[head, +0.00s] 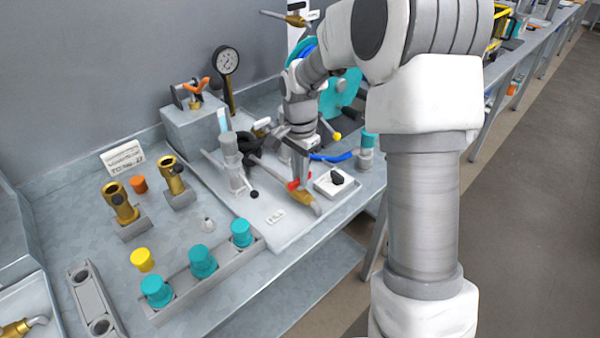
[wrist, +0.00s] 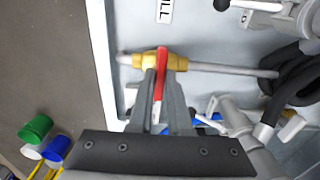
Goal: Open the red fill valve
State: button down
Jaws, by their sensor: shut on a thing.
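The fill valve is a brass body (head: 303,197) on a grey pipe, lying low on the tray beside a FILL label (head: 275,216). Its red handle (head: 294,184) shows partly in the head view, under my gripper (head: 301,172). In the wrist view the brass body (wrist: 178,62) sits on the pipe, and the red handle (wrist: 161,68) lies crosswise to the pipe. My gripper (wrist: 161,92) is shut on the red handle, with one finger on each side of it. The fingers partly hide the handle's lower end.
A grey pump-like fitting (head: 235,165) and black hose (head: 262,140) stand left of my gripper. A white dish (head: 334,184) with a black knob is close on the right. A blue lever (head: 332,157) is just behind. Teal caps (head: 202,262) stand in a front rack.

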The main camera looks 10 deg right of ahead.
dwell(0.4)
jog(key=n+p, duration=0.1)
jog(key=n, duration=0.3)
jog(key=shift+r, duration=0.1)
jog(key=n+p, duration=0.2)
jog(key=n, duration=0.3)
jog(key=n+p, duration=0.1)
jog(key=n, duration=0.4)
jog(key=shift+n+p, duration=0.65)
jog(key=shift+n, duration=1.25)
jog(key=c, duration=0.9)
grip_release()
jog(key=shift+o, duration=0.2)
